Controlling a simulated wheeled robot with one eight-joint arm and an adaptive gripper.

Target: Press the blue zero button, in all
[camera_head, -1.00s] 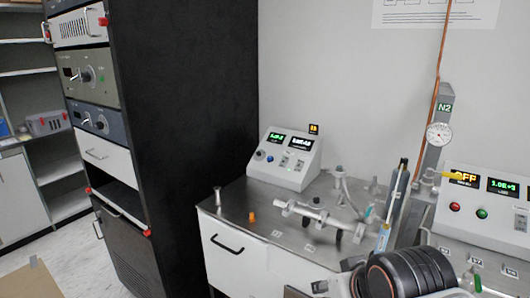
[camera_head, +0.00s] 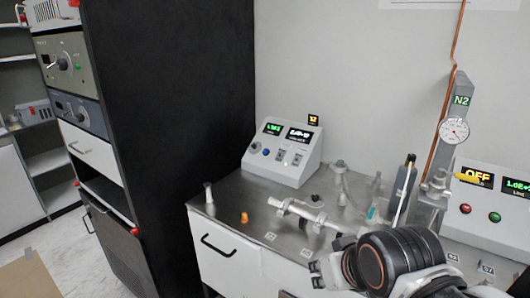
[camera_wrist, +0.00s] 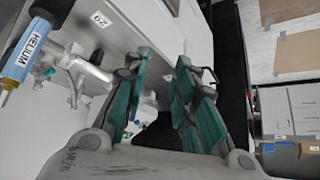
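The blue button (camera_head: 266,151) is a small round knob on the sloped face of the white control box (camera_head: 292,176), below its green readout (camera_head: 273,129). The box stands on the steel bench top at the back, against the wall. My gripper (camera_head: 318,275) is at the bench's front edge, low in the head view, well in front of and below the box and apart from it. In the wrist view its teal-padded fingers (camera_wrist: 163,68) stand apart with nothing between them. The blue button cannot be made out in the wrist view.
A metal tube fitting (camera_head: 305,213), an orange piece (camera_head: 244,218) and a small metal post (camera_head: 208,193) stand on the bench before the box. A tall black rack (camera_head: 200,130) is left.

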